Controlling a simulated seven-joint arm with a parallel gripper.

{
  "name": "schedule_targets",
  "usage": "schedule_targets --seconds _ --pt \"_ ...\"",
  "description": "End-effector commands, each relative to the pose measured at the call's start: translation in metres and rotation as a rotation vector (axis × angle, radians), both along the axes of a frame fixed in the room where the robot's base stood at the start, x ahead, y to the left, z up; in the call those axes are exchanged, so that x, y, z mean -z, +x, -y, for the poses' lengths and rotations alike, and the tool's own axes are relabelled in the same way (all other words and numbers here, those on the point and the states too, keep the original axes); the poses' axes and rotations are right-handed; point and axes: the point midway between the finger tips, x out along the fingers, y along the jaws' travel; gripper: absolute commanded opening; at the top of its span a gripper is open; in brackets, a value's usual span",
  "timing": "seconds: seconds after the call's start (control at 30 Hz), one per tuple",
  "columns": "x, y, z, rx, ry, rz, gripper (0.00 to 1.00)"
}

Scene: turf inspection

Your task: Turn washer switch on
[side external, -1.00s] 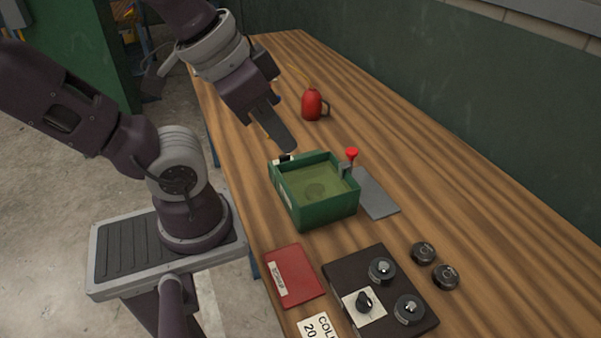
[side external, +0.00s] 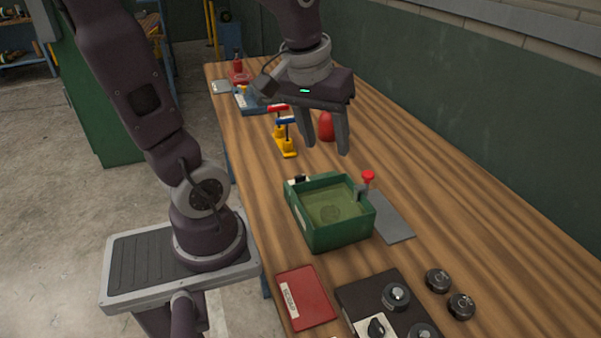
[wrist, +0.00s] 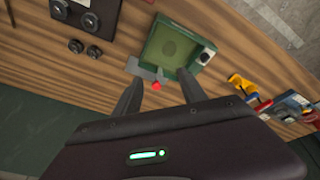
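A green square box (side external: 330,241) with a shallow greenish basin stands on the bench; I take it to be the washer. A small black switch on a white plate (side external: 298,181) sits on its far left corner; it also shows in the wrist view (wrist: 204,57). I cannot tell the switch's position. A red knob (side external: 368,177) stands on a grey bracket at the box's right side. My gripper (side external: 326,148) is open and empty, above and beyond the box, touching nothing. In the wrist view its two fingers (wrist: 158,76) are spread near the red knob.
A dark panel with knobs (side external: 362,294), two round black knobs (side external: 450,294) and a red booklet (side external: 305,298) lie at the front. Yellow clamps (side external: 286,141) stand behind the box. A red can (side external: 326,126) is partly hidden by my fingers. The bench's right side is clear.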

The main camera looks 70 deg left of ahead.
Motion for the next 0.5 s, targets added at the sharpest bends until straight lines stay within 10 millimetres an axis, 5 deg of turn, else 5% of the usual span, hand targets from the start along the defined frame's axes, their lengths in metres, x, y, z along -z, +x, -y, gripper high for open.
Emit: schedule_targets --seconds 0.1,0.2,0.33,0.5 --pt "0.046 0.02 -0.074 -0.427 -0.102 -0.113 0.49" --pt "0.082 0.019 -0.121 -0.691 -0.162 -0.167 0.49" --pt "0.109 0.011 -0.149 -0.865 -0.201 -0.202 0.49" --pt "0.135 0.009 -0.152 -0.892 -0.209 -0.21 0.49"
